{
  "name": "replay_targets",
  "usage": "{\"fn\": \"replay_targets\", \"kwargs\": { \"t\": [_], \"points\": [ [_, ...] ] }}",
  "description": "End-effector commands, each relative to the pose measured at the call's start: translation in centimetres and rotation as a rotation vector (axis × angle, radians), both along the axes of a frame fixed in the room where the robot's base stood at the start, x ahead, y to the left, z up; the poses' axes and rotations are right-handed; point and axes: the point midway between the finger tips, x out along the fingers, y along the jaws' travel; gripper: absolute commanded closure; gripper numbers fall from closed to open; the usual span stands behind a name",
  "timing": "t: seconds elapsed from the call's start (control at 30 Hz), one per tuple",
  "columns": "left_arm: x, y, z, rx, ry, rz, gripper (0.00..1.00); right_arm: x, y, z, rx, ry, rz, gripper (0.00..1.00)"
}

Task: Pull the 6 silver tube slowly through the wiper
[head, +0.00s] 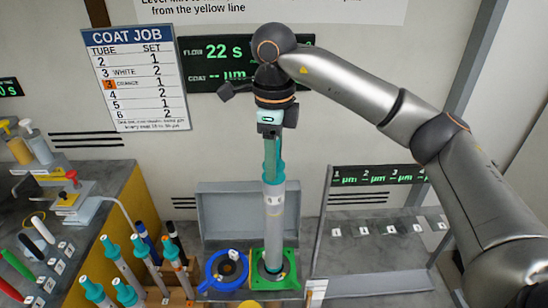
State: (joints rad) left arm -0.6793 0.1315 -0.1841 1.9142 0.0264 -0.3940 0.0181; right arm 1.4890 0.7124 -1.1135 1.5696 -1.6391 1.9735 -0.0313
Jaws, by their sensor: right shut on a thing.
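My right gripper (272,152) points straight down and is shut on the teal top end of a silver tube (274,215). The tube hangs upright, with its lower end in or at the opening of the green ring-shaped wiper (291,259). I cannot tell how much of the tube is below the ring. Beside it on the left is a blue ring (213,272) with a dark opening. A number on the tube is too small to read. My left gripper is not in view.
Several teal-capped tubes (118,255) stand in a rack at the left, close to the blue ring. A grey rack with numbered places (350,255) stands at the right.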

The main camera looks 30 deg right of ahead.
Motion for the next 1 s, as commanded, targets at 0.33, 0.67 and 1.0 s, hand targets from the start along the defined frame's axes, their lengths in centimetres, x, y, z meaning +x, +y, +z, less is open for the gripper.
{"fn": "replay_targets", "kwargs": {
  "t": [0.33, 0.67, 1.0],
  "points": [
    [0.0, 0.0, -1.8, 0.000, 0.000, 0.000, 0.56, 0.0, 0.0, -2.6, -0.001, 0.001, 0.000, 1.00],
    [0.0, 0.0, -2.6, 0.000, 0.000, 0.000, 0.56, 0.0, 0.0, -3.9, 0.000, 0.000, 0.000, 1.00],
    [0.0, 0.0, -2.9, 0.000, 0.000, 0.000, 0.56, 0.0, 0.0, -4.3, 0.000, 0.000, 0.000, 1.00]
  ]
}}
